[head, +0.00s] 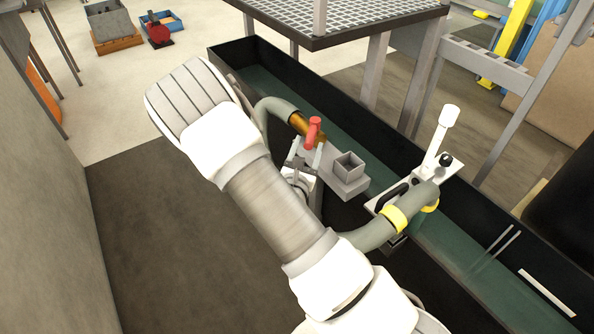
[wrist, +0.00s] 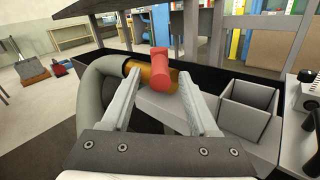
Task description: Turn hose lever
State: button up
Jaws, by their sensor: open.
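The hose lever is a red handle (head: 314,132) on a brass fitting (head: 298,122) at the end of a grey-green hose (head: 272,106). In the head view it stands just beyond my gripper (head: 304,152). In the wrist view the red lever (wrist: 160,70) stands upright between the two fingertips of my gripper (wrist: 162,88), which are apart. The brass fitting (wrist: 137,70) lies at the left finger's tip, partly hidden by it. I cannot tell whether either finger touches the lever.
A grey open square box (head: 349,164) stands right of the lever on a grey bracket. A white-handled device (head: 441,140) stands farther right on the flume (head: 262,70). A yellow-banded hose (head: 395,218) runs near my arm. A grating platform (head: 340,15) overhangs behind.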

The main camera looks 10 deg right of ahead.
jog(key=p+v, duration=0.1)
jog(key=v, duration=1)
jog(key=shift+a, duration=0.15)
